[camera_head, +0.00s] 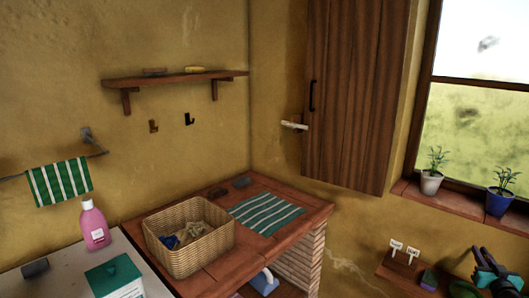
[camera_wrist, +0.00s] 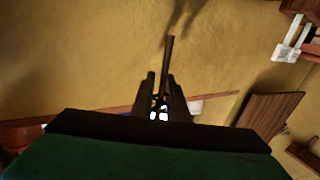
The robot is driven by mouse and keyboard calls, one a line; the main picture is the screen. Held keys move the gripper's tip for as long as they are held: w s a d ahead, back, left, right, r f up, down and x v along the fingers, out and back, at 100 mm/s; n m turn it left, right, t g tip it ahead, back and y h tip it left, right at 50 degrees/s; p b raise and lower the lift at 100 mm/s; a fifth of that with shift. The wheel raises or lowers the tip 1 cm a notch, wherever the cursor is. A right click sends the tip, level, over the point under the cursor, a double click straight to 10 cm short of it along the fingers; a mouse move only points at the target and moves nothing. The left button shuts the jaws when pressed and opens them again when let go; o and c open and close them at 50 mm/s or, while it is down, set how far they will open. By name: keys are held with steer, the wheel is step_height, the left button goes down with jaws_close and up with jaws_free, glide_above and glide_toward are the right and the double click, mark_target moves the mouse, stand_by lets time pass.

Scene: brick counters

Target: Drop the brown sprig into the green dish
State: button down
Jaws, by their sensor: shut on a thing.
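My gripper (camera_wrist: 161,78) is in the middle of the wrist view, its two dark fingers closed around a thin brown stick, the brown sprig (camera_wrist: 169,55). The sprig points up and away from the fingers, and its lower end is hidden between them. In the head view my gripper (camera_head: 479,254) shows at the lower right, above a wooden shelf; the sprig cannot be made out there. I cannot clearly identify the green dish. A small green thing (camera_head: 429,279) and a dark green shape (camera_head: 462,289) are on the shelf near my gripper, the second partly cut off.
Two potted plants (camera_head: 431,181) stand on the sill above. A wicker basket (camera_head: 190,252) and a striped cloth (camera_head: 267,213) lie on the brick counter. A wooden cabinet (camera_head: 345,95) hangs above.

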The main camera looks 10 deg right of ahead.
steer(key=shift+f, duration=0.15)
step_height(320, 180, down, 6)
steer(key=b, duration=0.8)
steer(key=shift+r, duration=0.2)
stand_by(0.5)
steer(key=c, duration=1.6)
jaws_free()
steer(key=shift+c, duration=0.2)
steer(key=shift+a, duration=0.1)
steer(key=v, duration=1.3)
steer(key=shift+s, duration=0.35)
steer(key=shift+a, duration=0.1)
